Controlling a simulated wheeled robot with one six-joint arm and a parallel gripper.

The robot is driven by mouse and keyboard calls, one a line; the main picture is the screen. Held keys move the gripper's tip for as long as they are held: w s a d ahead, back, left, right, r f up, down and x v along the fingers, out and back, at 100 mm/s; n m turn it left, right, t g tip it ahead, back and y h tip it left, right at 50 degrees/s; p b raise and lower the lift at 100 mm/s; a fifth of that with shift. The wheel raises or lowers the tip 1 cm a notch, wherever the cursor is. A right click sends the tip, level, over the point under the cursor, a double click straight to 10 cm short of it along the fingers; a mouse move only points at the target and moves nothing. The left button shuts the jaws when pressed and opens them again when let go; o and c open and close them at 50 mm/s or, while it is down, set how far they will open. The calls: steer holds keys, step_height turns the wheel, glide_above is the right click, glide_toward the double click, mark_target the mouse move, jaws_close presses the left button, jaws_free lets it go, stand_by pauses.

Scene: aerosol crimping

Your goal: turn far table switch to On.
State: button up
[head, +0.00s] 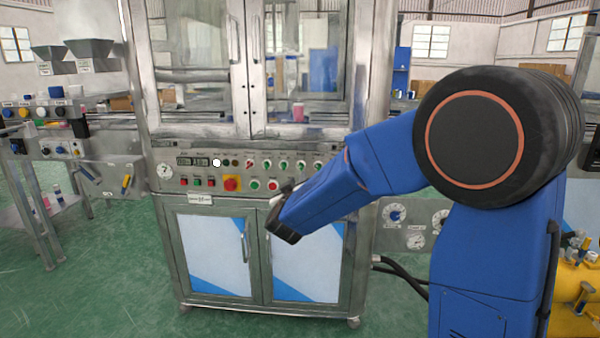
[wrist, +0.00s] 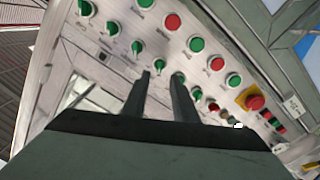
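The control panel has a row of rotary switches, and I cannot read which is the far table switch. In the head view a red switch (head: 250,163) is at the left of the row, with several green switches (head: 284,163) to its right; my arm may hide more. The wrist view shows the row slantwise, with green knobs (wrist: 137,47) and a red knob (wrist: 213,107). My gripper (wrist: 161,75) is open and empty. A green knob (wrist: 160,65) appears just beyond the gap between its fingertips; contact cannot be told. In the head view my arm mostly hides the fingers.
Green and red push buttons (head: 255,184) sit below the switch row. A yellow-based red emergency stop (head: 232,183) is to their left and also shows in the wrist view (wrist: 255,101). Cabinet doors (head: 210,250) are below, glass doors (head: 300,60) above.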

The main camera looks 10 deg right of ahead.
mark_target(301, 168)
steer(key=x, duration=0.8)
steer(key=shift+w, duration=0.2)
jaws_close()
